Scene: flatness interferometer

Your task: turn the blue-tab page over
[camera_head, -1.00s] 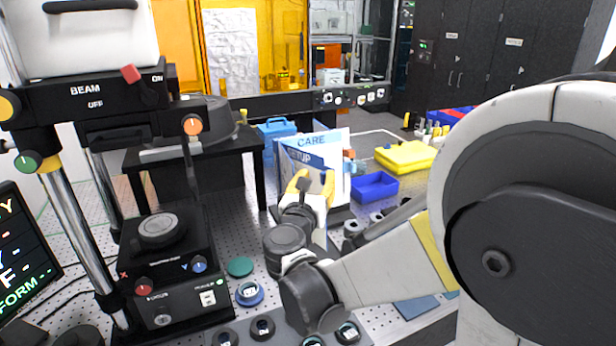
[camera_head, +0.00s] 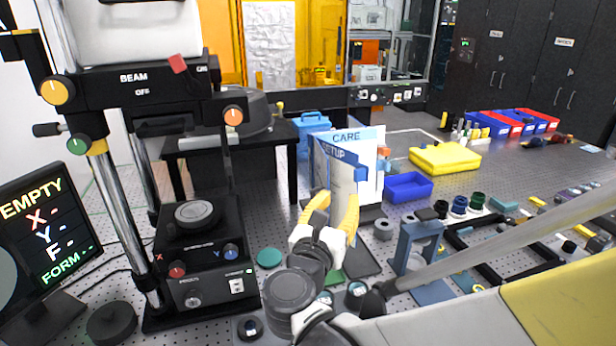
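An upright set of pages stands on the perforated bench, with a white CARE page (camera_head: 367,150) behind and a blue-and-white SETUP page (camera_head: 335,175) angled in front. A blue tab (camera_head: 360,174) shows at the right edge of the SETUP page. My gripper (camera_head: 338,202) has yellow fingers spread apart with nothing visible between them. It is in front of the lower part of the pages and below the blue tab. The fingers hide part of the pages' lower edge. I cannot tell whether a fingertip touches the page.
An orange tab (camera_head: 385,154) sticks out at the right of the pages. A blue bin (camera_head: 407,187) and yellow case (camera_head: 445,158) lie to the right. The interferometer stand (camera_head: 200,260) is at the left. A blue-grey frame (camera_head: 414,248) stands right of my gripper.

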